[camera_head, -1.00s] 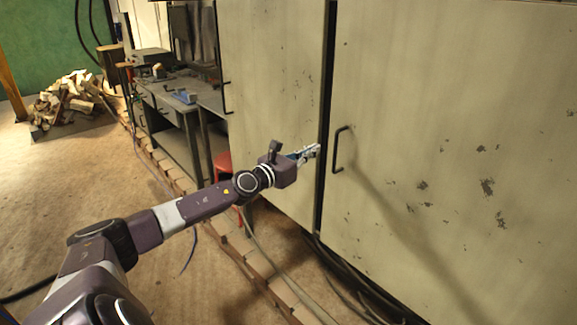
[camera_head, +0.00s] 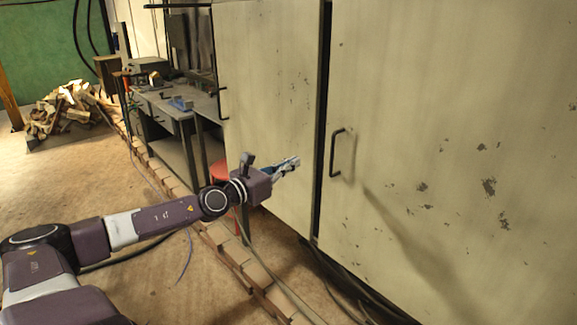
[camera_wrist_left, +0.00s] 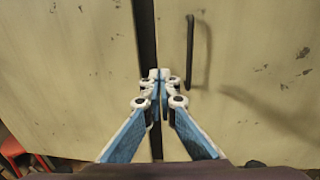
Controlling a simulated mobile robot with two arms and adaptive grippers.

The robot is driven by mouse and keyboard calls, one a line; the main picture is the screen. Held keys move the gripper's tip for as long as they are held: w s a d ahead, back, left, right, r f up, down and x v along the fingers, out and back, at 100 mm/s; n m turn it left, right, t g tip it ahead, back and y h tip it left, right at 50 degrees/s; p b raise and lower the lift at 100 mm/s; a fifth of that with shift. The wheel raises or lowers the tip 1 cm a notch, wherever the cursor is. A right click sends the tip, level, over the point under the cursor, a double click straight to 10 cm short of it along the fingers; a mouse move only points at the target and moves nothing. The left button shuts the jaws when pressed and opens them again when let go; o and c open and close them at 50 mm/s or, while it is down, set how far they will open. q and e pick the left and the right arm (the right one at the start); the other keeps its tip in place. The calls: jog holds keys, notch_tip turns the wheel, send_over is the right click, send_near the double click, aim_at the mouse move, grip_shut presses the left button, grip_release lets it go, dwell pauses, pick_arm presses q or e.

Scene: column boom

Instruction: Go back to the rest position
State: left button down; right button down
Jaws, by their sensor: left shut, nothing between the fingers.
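My left gripper (camera_head: 292,163) is shut and empty. In the head view it is in front of the beige metal cabinet (camera_head: 440,110), to the left of the black bar handle (camera_head: 337,152) and apart from it. In the left wrist view the fingertips of my left gripper (camera_wrist_left: 159,76) meet in front of the dark gap between the cabinet doors. The handle (camera_wrist_left: 190,52) stands just right of them there. My left arm reaches in from the lower left. My right gripper is not in these views.
A grey workbench (camera_head: 180,112) with tools stands behind, left of the cabinet. A red stool (camera_head: 219,170) is partly hidden by my arm. Cables and a brick edging (camera_head: 262,277) run along the cabinet's foot. A woodpile (camera_head: 62,110) lies far left, with open floor before it.

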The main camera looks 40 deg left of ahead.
pick_arm(q)
jog(key=shift+s+a, duration=0.1)
jog(key=shift+s, duration=0.3)
